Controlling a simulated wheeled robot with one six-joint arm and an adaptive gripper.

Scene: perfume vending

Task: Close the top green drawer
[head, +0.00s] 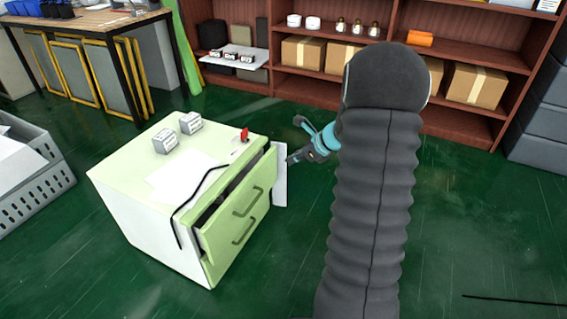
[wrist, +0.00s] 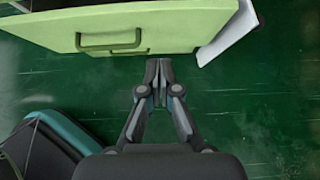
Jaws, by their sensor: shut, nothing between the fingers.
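The pale green and white drawer cabinet (head: 130,200) stands on the floor left of my arm in the head view. Its top green drawer (head: 232,207) is partly pulled out, with a dark gap behind its front. A second green front with its own handle (head: 243,232) is below it. My gripper (head: 293,158) is at the cabinet's right side, shut and empty. In the wrist view a green drawer front (wrist: 170,35) with a handle (wrist: 110,41) lies just beyond my closed fingertips (wrist: 158,65); I cannot tell whether they touch it.
Wooden shelves (head: 455,125) stand behind.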

